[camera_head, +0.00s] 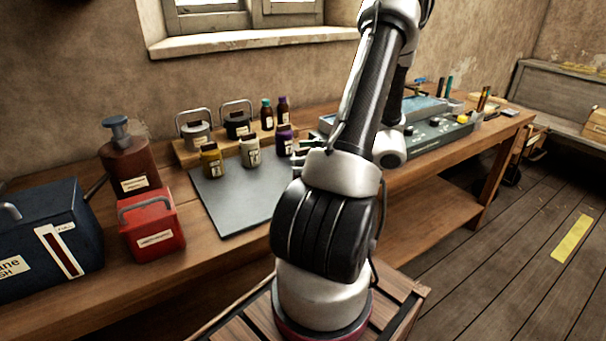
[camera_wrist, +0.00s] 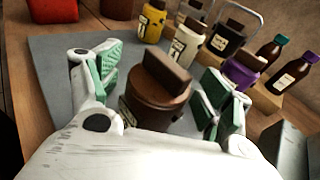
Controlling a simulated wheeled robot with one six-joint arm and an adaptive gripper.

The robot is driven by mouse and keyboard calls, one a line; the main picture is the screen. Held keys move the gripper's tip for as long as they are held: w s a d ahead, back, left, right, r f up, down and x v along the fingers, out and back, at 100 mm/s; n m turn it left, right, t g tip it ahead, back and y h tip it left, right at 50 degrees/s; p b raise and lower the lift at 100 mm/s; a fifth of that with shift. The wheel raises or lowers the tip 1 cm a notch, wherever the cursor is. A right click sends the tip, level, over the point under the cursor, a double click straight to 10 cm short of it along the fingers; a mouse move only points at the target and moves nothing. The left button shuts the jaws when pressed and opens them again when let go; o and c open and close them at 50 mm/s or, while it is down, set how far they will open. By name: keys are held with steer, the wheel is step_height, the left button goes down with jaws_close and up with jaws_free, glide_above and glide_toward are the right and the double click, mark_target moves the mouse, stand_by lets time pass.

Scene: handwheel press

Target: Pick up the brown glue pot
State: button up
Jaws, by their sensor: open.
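The brown glue pot (camera_wrist: 155,105), a round brown pot with a dark block-shaped grip on its lid, stands upright on a grey mat (camera_wrist: 52,62) in the wrist view. My gripper (camera_wrist: 162,80) is open, with one green-padded finger on each side of the pot. Gaps show between the pot and both fingers. The pot's lower front is hidden by my gripper's body. In the head view my arm hides the pot.
Behind the pot stand a yellow bottle (camera_wrist: 150,22), a cream bottle (camera_wrist: 186,45) and a purple bottle (camera_wrist: 240,75). A red box (camera_head: 154,228) and a brown canister (camera_head: 130,165) stand left of the mat (camera_head: 222,205). The mat's left part is clear.

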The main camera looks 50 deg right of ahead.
jaws_close()
stand_by(0.3)
steer(key=shift+r, duration=0.1)
